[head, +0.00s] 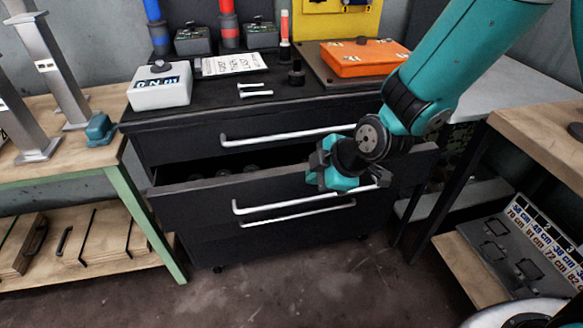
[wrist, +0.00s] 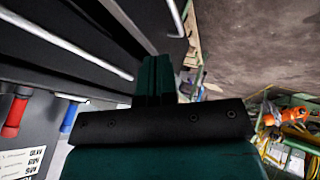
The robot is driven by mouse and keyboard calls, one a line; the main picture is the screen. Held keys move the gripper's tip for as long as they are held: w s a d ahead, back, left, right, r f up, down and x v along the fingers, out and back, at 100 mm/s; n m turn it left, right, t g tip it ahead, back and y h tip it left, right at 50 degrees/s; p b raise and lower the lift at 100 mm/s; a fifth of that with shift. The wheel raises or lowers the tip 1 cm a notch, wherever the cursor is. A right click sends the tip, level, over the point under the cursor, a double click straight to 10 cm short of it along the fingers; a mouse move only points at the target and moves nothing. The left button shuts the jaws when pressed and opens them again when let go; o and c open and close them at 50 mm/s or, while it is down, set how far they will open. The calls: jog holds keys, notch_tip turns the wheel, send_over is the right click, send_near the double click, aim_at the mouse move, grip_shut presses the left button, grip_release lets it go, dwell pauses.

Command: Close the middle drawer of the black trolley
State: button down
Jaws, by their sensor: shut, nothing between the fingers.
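The black trolley (head: 180,140) stands in the middle of the head view. Its middle drawer (head: 270,190) is pulled out, with dark round items visible inside at the left. A long silver handle (head: 270,204) runs along its front. My gripper (head: 318,168) is in front of the right half of the drawer front, near its upper edge, and hides part of it and of the handle. I cannot tell whether it touches. In the wrist view my gripper (wrist: 157,70) has its teal fingers together, empty, beside the dark drawer fronts and silver handles (wrist: 65,45).
The top drawer handle (head: 290,136) and the lower drawer handle (head: 297,214) sit above and below. On top are a white box (head: 160,88), bolts and an orange case (head: 362,58). Wooden benches flank the trolley. The floor (head: 290,285) in front is clear.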

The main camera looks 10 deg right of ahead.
jog(key=b, duration=0.1)
send_near(280, 183)
notch_tip(280, 183, down, 4)
jog(key=s+a, duration=0.2)
jog(key=w, duration=0.3)
jog(key=shift+w+a, duration=0.1)
jog(key=shift+w, duration=0.55)
